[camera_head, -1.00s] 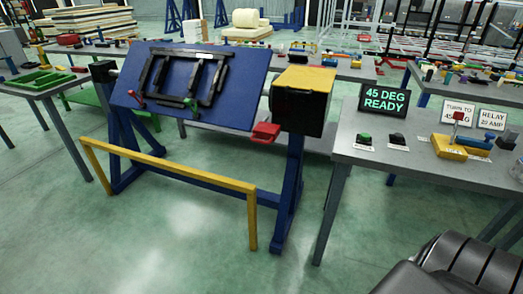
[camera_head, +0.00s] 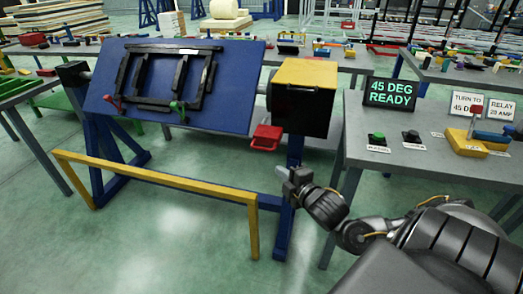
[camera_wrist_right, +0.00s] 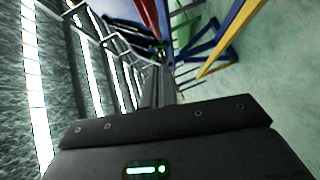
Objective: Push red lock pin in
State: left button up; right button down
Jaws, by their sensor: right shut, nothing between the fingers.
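The red lock pin, seen as a red handle-like piece (camera_head: 266,137), sticks out at the lower left of the black box with a yellow top (camera_head: 304,95), beside the tilted blue panel (camera_head: 235,100). My right gripper (camera_head: 287,178) is shut and empty. In the picture it is below and slightly right of the red piece, apart from it and in front of the blue post. In the right wrist view the shut fingers (camera_wrist_right: 160,88) point toward a red part (camera_wrist_right: 150,14) at the top edge; I cannot tell whether that is the pin. My left gripper is not in view.
A yellow rail (camera_head: 160,172) runs low across the stand's front. A blue post (camera_head: 290,215) stands behind my right gripper. At right a grey table (camera_head: 390,165) carries a "45 DEG READY" display (camera_head: 390,92) and buttons. The floor in front is clear.

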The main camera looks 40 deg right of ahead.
aim_at(266, 139)
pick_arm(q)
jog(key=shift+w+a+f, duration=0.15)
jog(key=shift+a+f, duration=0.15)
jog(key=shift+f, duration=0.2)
pick_arm(e)
jog(key=shift+a+f, duration=0.2)
jog(key=shift+f, duration=0.05)
jog(key=shift+w, duration=0.2)
pick_arm(q)
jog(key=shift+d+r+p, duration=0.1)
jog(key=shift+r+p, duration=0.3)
jog(key=shift+p, duration=0.55)
pick_arm(e)
jog(key=d+x, duration=0.2)
jog(key=x, duration=1)
jog(key=shift+w+r, duration=0.1)
jog(key=shift+w, duration=0.05)
